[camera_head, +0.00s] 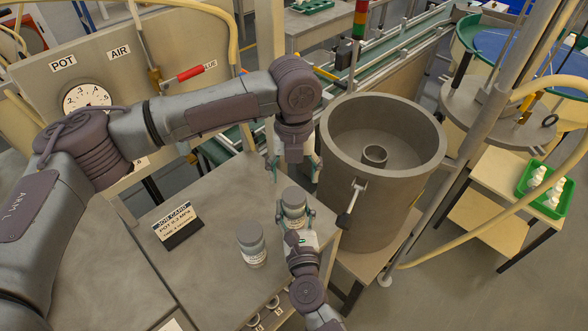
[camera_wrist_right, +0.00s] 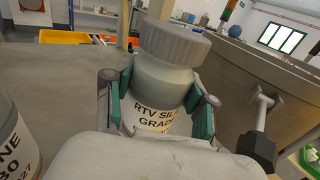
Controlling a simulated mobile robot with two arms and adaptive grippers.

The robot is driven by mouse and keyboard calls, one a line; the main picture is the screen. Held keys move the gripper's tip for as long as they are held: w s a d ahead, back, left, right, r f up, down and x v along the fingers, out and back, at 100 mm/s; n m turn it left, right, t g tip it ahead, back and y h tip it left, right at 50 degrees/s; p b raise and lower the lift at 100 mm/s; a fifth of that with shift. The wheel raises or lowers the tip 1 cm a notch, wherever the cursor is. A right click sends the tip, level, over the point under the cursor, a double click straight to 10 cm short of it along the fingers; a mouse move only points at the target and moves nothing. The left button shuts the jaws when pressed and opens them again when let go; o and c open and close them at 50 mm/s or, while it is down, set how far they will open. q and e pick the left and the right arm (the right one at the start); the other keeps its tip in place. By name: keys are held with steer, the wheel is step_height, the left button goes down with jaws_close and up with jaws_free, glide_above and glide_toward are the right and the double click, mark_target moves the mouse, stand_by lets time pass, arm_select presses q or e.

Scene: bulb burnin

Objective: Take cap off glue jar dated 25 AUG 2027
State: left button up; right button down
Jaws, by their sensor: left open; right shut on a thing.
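A glue jar (camera_head: 293,197) with a grey ribbed cap (camera_wrist_right: 174,42) stands upright in my right gripper (camera_head: 292,215). The right fingers are shut on its body from both sides, and the cap is on it. Its label reads "RTV SILI… GRADE"; the fingers and palm hide the lower part, so no date shows.
A job card (camera_head: 177,222) stands on the grey table left of the jars. The pot panel with gauge (camera_head: 88,98) stands behind left.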

mark_target(294, 195)
arm_select(q)
step_height(294, 195, down, 7)
steer(key=shift+r, duration=0.1)
arm_select(e)
steer(key=shift+f, duration=0.1)
